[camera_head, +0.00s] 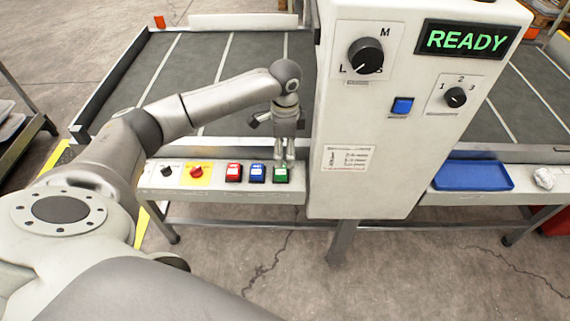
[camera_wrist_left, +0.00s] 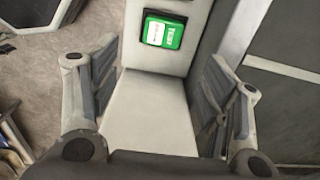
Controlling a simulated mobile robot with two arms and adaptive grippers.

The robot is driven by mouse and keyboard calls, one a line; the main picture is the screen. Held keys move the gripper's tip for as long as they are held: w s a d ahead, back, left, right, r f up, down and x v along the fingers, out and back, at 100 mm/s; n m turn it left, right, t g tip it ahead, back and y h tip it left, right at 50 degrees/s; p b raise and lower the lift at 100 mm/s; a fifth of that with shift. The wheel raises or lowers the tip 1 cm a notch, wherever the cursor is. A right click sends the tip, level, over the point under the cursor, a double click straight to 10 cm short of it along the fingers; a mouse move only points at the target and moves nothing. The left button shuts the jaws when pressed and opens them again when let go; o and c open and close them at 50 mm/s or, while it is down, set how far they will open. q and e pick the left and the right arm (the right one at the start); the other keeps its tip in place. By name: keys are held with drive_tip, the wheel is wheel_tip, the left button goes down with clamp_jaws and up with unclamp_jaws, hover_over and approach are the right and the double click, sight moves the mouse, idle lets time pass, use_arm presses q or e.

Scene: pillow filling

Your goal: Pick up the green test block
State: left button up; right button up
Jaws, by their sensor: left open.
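The green test block (camera_head: 281,174) sits on the pale ledge in front of the dark table, at the right end of a row with a red block (camera_head: 233,172) and a blue block (camera_head: 257,173). In the left wrist view the green block (camera_wrist_left: 163,30) lies at the top, between and beyond the finger lines, with a white label on it. My left gripper (camera_head: 284,155) is above the green block, pointing down. In the wrist view its fingers (camera_wrist_left: 158,105) are spread wide with only bare ledge between them. My right gripper is not in view.
A tall white control box (camera_head: 390,130) with knobs and a READY display stands close right of my left gripper. A black knob (camera_head: 166,171) and a red button (camera_head: 197,172) are on the ledge's left. A blue tray (camera_head: 473,175) lies at right.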

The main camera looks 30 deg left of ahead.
sight(284, 169)
use_arm(q)
drive_tip(key=f, duration=0.3)
drive_tip(key=shift+s+f, duration=0.15)
drive_tip(key=shift+s, duration=0.05)
drive_tip(key=shift+w+f, duration=0.1)
drive_tip(key=shift+f, duration=0.25)
wheel_tip(284, 169, down, 4)
drive_tip(key=shift+f, duration=0.15)
drive_tip(key=shift+w+a+f, duration=0.1)
drive_tip(key=shift+f, duration=0.1)
drive_tip(key=c, duration=0.9)
drive_tip(key=shift+c, duration=1.1)
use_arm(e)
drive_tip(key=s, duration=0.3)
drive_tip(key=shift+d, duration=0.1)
